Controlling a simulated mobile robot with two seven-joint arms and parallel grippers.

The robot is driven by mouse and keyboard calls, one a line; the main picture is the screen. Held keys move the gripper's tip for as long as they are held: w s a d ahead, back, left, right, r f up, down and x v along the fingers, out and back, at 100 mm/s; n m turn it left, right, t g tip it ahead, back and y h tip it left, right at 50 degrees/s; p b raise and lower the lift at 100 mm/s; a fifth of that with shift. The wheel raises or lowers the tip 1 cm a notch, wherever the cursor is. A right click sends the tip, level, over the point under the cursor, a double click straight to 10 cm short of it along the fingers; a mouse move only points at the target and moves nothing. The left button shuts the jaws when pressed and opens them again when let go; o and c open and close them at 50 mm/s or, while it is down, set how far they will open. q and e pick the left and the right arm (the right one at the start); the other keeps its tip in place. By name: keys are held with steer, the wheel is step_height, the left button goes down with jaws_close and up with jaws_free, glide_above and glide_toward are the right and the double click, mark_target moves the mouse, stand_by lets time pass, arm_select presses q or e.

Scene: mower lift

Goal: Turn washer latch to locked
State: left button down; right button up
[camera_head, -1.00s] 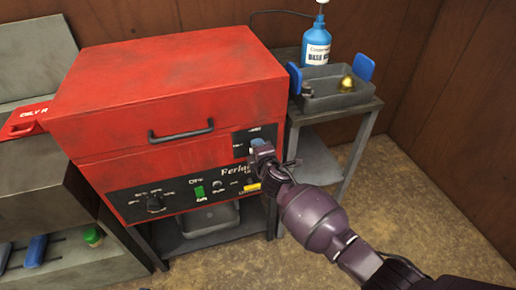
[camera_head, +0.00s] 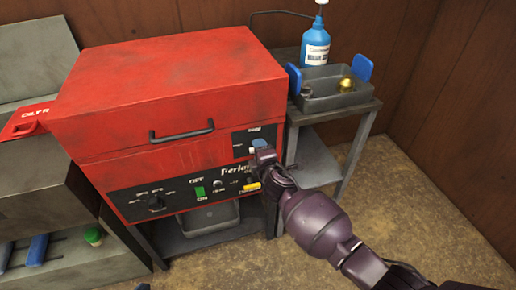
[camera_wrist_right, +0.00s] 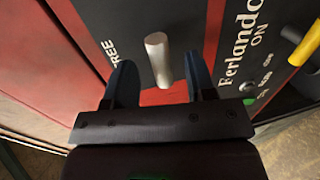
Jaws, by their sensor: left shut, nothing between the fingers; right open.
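The red washer (camera_head: 165,85) stands with its lid down. Its latch is a light grey cylindrical peg (camera_wrist_right: 158,60) on a dark panel at the upper right of the front, by the word "FREE". In the head view my right gripper (camera_head: 261,150) is in front of that panel (camera_head: 240,147) and hides the latch. In the right wrist view its two blue fingers (camera_wrist_right: 160,72) are open on either side of the peg, with visible gaps.
A yellow knob (camera_wrist_right: 306,45) and a green switch (camera_head: 199,193) sit on the control panel below the latch. A black handle (camera_head: 181,131) crosses the lid front. At the right, a grey stand holds a tray (camera_head: 335,103) and a blue bottle (camera_head: 315,45).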

steer(key=p+v, duration=0.2)
steer(key=v, duration=0.6)
steer(key=shift+s+r, duration=0.15)
steer(key=shift+s, duration=0.2)
steer(key=shift+d, duration=0.1)
steer(key=s+d+r+m, duration=0.3)
steer(key=s+d+m, duration=0.3)
steer(key=m, duration=0.6)
steer(key=s+d+f+m+g+h, duration=0.2)
steer(key=s+d+f+m, duration=0.2)
steer(key=s+d, duration=0.5)
steer(key=s+d+f+m+g+h, duration=0.2)
steer(key=s+d+f, duration=0.5)
steer(key=s, duration=0.9)
steer(key=d+m+h, duration=0.1)
steer(key=d+m, duration=0.1)
steer(key=shift+d+f+m, duration=0.25)
steer(key=shift+f+m, duration=0.05)
steer(key=shift+m, duration=0.1)
